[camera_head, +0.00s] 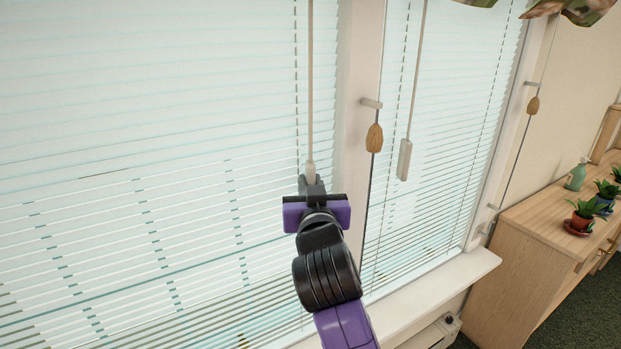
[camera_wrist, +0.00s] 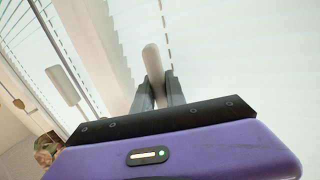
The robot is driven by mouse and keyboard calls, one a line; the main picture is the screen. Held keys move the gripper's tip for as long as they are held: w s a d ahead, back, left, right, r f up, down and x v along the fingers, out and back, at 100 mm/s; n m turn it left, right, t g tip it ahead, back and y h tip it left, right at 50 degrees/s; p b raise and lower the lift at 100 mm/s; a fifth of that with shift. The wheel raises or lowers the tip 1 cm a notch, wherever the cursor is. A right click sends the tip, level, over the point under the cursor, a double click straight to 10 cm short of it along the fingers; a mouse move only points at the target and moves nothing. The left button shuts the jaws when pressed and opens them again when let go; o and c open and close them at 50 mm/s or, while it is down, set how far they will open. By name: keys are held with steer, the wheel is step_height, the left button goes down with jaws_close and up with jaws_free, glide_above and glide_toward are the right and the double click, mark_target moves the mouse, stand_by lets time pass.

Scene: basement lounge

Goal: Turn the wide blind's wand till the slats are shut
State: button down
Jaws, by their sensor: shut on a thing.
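The wide blind (camera_head: 150,110) fills the left of the head view. Its pale slats look nearly closed in the upper part, with thin gaps showing lower down. Its wand (camera_head: 310,90) hangs near the blind's right edge. My gripper (camera_head: 311,182) is shut on the wand's lower end, and its fingers hide the tip. In the wrist view the wand (camera_wrist: 152,60) stands between my two fingers (camera_wrist: 158,90), with the slats close behind it.
A narrower blind (camera_head: 440,120) with its own wand (camera_head: 404,160) hangs to the right. A wooden cord pull (camera_head: 374,138) hangs on the post between them, another (camera_head: 533,105) farther right. The sill (camera_head: 440,290) juts out below. A wooden cabinet (camera_head: 530,225) bears potted plants (camera_head: 583,215).

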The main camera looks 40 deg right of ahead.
steer(key=shift+n+t+y+p, duration=0.35)
steer(key=shift+n+t+y, duration=0.2)
steer(key=shift+y, duration=0.25)
steer(key=c, duration=1.6)
jaws_free()
steer(key=shift+c, duration=0.2)
steer(key=b+v, duration=0.1)
steer(key=v, duration=0.7)
steer(key=shift+b, duration=0.4)
